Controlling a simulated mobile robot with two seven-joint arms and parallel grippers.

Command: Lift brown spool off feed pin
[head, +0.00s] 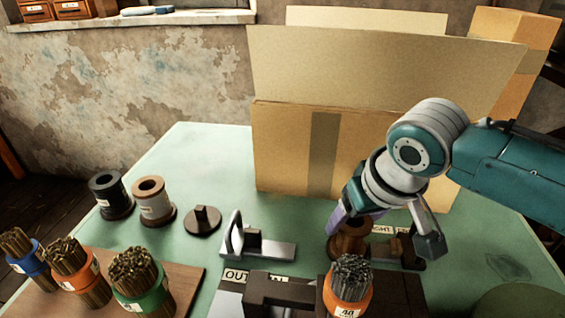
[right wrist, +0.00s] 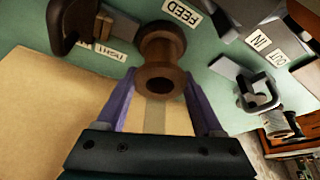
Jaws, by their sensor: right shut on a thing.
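The brown spool (head: 350,240) is at the right side of the green table, partly hidden by my right gripper (head: 353,218) in the head view. In the right wrist view the spool (right wrist: 163,50) shows its round end with a dark hole toward the camera. The two purple fingers of my right gripper (right wrist: 158,80) lie on either side of that end, shut on it. A FEED label (right wrist: 182,12) lies beside it. The feed pin is hidden, so I cannot tell whether the spool is still around it. My left gripper is not in view.
A black spool (head: 110,194) and a brown spool with a pale label (head: 152,201) stand at the left. Near them are a dark disc with a peg (head: 202,220) and a metal bracket (head: 268,249). Several wire bundles stand in front. Cardboard boxes (head: 285,150) block the back.

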